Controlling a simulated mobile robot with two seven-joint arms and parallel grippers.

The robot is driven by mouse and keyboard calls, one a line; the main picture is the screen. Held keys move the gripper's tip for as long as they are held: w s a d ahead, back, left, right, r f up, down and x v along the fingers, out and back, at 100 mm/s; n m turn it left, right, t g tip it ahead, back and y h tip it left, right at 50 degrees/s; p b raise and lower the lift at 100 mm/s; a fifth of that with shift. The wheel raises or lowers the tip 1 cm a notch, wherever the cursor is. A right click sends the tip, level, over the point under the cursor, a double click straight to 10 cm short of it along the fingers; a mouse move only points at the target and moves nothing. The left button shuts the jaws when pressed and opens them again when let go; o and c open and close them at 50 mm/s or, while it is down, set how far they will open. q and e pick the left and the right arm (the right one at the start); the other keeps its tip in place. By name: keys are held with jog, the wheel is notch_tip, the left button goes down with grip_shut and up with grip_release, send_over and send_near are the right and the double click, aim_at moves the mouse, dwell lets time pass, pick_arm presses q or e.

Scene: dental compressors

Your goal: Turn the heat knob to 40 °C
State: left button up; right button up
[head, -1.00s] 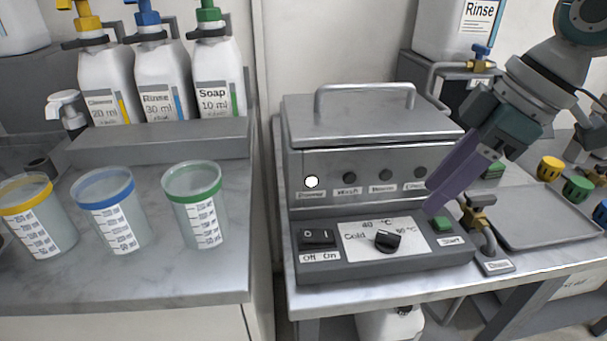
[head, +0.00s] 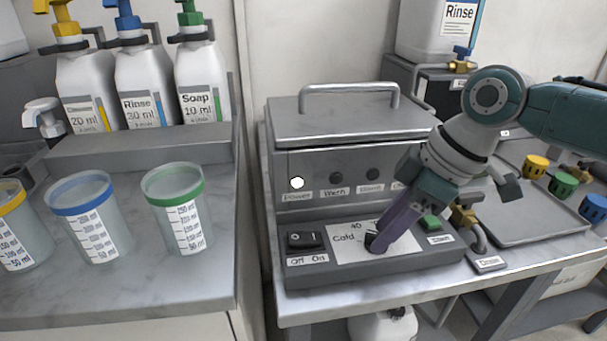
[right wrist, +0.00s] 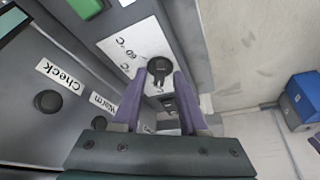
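The black heat knob (head: 370,239) is on the white label plate (head: 342,236) of the machine's lower control panel, beside the "Cold" and "40" marks. My right gripper (head: 374,246) reaches down to it from the upper right, and its purple fingers partly cover the knob and the plate. In the right wrist view the knob (right wrist: 160,67) lies between and just beyond the tips of my right gripper (right wrist: 159,80). The fingers are apart, with gaps visible beside the knob. The knob's exact pointing is hard to read. My left gripper is not in view.
The Off/On switch (head: 305,240) is left of the knob, and the green start button (head: 430,222) is right of it. The lidded machine (head: 350,120) rises behind. Cups, including a green-rimmed one (head: 178,215), stand on the left counter. A grey tray (head: 535,225) lies right.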

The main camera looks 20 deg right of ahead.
grip_shut()
dwell(0.4)
jog(key=shift+s+r+m+p, duration=0.1)
jog(key=shift+r+m+p, duration=0.1)
jog(key=shift+m+p, duration=0.5)
jog(key=m+p, duration=0.1)
jog(key=p, duration=0.1)
jog(key=m+h+p, duration=0.1)
jog(key=m+p, duration=0.1)
jog(key=p, duration=0.1)
jog(key=m+t+h+p, duration=0.1)
jog(key=m+p, duration=0.1)
jog(key=shift+s+a+r+p, duration=0.1)
jog(key=shift+a+p, duration=0.25)
jog(key=shift+p, duration=0.05)
jog(key=m+h+p, duration=0.1)
jog(key=m, duration=0.1)
jog(key=shift+a+m+p, duration=0.15)
jog(key=shift+m+p, duration=0.25)
jog(key=shift+f+m+h+p, duration=0.25)
jog(key=shift+m+h+p, duration=0.35)
jog(key=shift+m, duration=0.7)
